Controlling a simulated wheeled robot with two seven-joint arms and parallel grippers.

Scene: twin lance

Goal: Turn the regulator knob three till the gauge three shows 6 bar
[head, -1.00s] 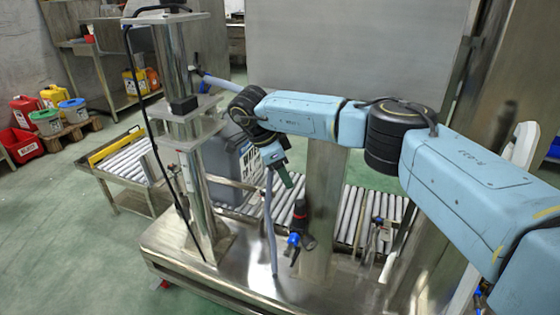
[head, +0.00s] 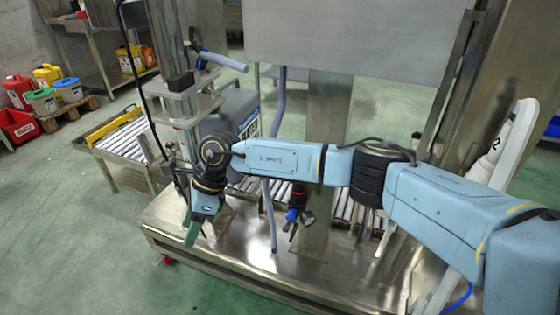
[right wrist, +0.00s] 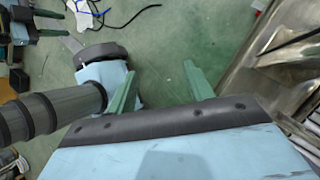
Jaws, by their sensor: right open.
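My right gripper (head: 201,236) hangs at the left of the steel platform in the head view, its green fingers pointing down. In the right wrist view the two fingers (right wrist: 160,70) stand apart with green floor between them, and nothing is held. No numbered regulator knob and no readable gauge dial can be made out in either view. A small black fitting with a red band and blue part (head: 296,205) stands in front of the steel column, partly behind my right forearm; I cannot tell whether it is a regulator. My left gripper is not in view.
The steel platform (head: 330,265) carries a upright post at left and a wide column (head: 326,110). A grey canister (head: 238,108) stands behind my right wrist. A thin grey pipe (head: 273,225) rises in front. Roller conveyors (head: 122,137) lie behind. Green floor is free at front left.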

